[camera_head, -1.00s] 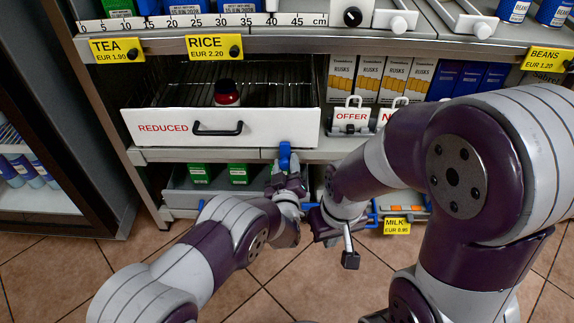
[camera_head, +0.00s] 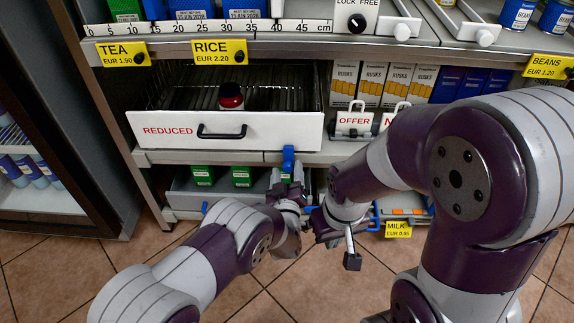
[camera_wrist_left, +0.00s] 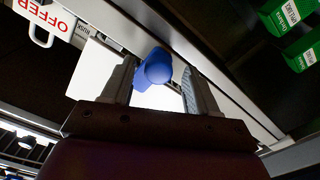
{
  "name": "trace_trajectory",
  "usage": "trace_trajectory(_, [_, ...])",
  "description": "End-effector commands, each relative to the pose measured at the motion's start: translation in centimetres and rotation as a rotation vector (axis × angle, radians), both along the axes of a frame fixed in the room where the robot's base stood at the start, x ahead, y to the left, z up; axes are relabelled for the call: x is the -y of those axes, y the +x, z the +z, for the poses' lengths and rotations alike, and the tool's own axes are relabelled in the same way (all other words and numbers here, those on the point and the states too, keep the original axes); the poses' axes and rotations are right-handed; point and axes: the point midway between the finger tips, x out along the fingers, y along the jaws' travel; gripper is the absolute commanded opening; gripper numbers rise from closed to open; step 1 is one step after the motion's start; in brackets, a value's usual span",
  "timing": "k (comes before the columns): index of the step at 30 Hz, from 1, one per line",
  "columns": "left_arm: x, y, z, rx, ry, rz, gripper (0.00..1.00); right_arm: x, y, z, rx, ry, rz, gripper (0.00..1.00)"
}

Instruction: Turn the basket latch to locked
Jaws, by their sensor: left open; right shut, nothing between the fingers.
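A blue upright lever (camera_head: 288,161), which looks like the latch, stands at the shelf edge below the white drawer. My left gripper (camera_head: 290,188) is just below it. In the left wrist view, the lever's rounded blue end (camera_wrist_left: 155,68) sits between the two open fingers (camera_wrist_left: 157,88), with gaps on both sides. My right gripper (camera_head: 322,228) is shut and empty, low to the right of the left one; its fingertips are hard to make out. A grey basket (camera_head: 262,190) with blue parts (camera_head: 375,215) is partly hidden behind my arms.
The white REDUCED drawer (camera_head: 270,130) holds a red-lidded jar (camera_head: 231,97). A black-and-white knob (camera_head: 357,22) is under a LOCK FREE label on the upper shelf. Green boxes (camera_head: 242,176) stand on the lower shelf.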

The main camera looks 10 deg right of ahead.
Motion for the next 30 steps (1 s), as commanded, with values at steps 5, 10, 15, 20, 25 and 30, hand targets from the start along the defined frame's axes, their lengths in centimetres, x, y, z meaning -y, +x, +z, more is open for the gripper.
trace_trajectory(5, [-1.3,-4.8,0.9,-0.002,0.003,-0.003,0.59,0.0,0.0,3.4,0.001,0.000,0.000,0.00])
trace_trajectory(10, [-2.4,-8.5,0.6,-0.001,0.002,-0.002,0.59,0.0,0.0,4.9,0.001,0.000,0.000,0.00])
trace_trajectory(15, [-3.0,-10.2,0.3,0.001,0.001,0.001,0.59,0.0,0.0,5.3,0.000,0.000,0.000,0.00])
trace_trajectory(20, [-3.0,-10.3,0.2,0.001,0.000,0.002,0.59,0.0,0.0,5.2,0.000,0.000,0.000,0.00])
trace_trajectory(25, [-3.0,-10.3,0.2,0.001,0.000,0.002,0.59,0.0,0.0,5.2,0.000,0.000,0.000,0.00])
trace_trajectory(30, [-3.0,-10.2,0.2,0.002,0.001,0.002,0.59,0.0,0.0,5.2,0.000,0.000,0.000,0.00])
